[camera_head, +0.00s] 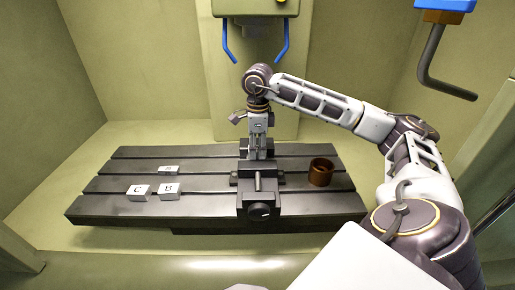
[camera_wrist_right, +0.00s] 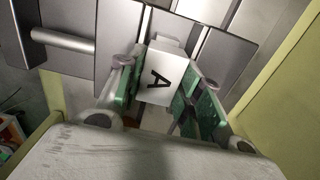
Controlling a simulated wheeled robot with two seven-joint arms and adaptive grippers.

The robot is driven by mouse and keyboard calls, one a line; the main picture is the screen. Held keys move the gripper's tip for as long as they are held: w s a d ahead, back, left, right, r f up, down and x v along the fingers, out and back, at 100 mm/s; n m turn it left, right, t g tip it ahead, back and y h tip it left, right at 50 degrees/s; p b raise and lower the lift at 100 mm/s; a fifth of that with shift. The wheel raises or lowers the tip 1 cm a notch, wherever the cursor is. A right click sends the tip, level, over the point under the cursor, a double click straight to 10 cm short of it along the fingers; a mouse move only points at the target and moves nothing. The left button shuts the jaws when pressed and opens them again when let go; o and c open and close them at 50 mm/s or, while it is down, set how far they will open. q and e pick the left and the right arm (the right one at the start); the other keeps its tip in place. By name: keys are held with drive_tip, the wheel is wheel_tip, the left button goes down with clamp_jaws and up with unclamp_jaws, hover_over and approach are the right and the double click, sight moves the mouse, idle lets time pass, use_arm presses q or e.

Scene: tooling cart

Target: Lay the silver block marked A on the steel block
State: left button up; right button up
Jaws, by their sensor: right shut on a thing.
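My right gripper (camera_head: 258,157) points straight down over the dark vise in the middle of the slotted table. In the right wrist view its green-padded fingers (camera_wrist_right: 160,92) are shut on the silver block marked A (camera_wrist_right: 158,78), one pad on each side. The letter faces the wrist camera. In the head view the fingers mostly hide this block. I cannot clearly pick out the steel block; grey metal faces (camera_wrist_right: 224,55) lie around block A in the wrist view. I cannot tell whether block A touches what is below it. My left gripper is out of view.
The vise (camera_head: 258,198) has a screw running toward the front. Blocks C (camera_head: 138,191) and B (camera_head: 168,191), plus another light block (camera_head: 169,169), sit left on the slotted table (camera_head: 110,208). A brown cup (camera_head: 320,175) stands right.

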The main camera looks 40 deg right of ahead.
drive_tip(key=shift+s+a+f, duration=0.2)
drive_tip(key=shift+f, duration=0.45)
drive_tip(key=o, duration=1.2)
drive_tip(key=shift+c, duration=0.2)
drive_tip(key=shift+w+f, duration=0.1)
drive_tip(key=shift+d+r, duration=0.1)
drive_tip(key=shift+r, duration=0.1)
